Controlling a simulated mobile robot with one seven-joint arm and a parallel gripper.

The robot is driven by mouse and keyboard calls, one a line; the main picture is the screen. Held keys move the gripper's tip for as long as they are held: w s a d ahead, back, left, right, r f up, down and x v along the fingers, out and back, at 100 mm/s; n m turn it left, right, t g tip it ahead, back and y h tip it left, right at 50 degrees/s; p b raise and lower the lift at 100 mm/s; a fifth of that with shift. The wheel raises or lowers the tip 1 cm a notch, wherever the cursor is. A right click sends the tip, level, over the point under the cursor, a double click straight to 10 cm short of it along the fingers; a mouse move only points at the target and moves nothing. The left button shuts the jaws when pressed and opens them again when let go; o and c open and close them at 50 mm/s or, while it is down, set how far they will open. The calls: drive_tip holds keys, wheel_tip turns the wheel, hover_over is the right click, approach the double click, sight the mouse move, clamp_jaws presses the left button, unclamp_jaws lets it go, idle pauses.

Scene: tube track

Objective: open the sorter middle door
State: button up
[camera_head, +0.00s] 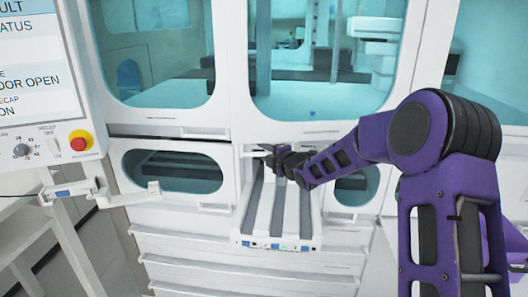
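The sorter is a white cabinet with teal-tinted windows, in the head view. Its upper middle door (252,124) has a large window and stands shut as far as I can see. My gripper (263,153) is dark and small in the view, just below this door's lower edge and above the back of the track unit. I cannot tell whether it touches the door or whether its fingers are open. My purple arm reaches in from the right and hides part of the door's lower right and the lower right window (352,190).
A white track unit (279,215) with dark lanes juts out below my gripper. An upper left door (220,60) and a lower left window (172,172) flank it. A control panel with a red button (79,142) and a white bracket arm (125,195) stand at left.

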clamp_jaws()
drive_tip(key=shift+w, duration=0.1)
idle(1.4)
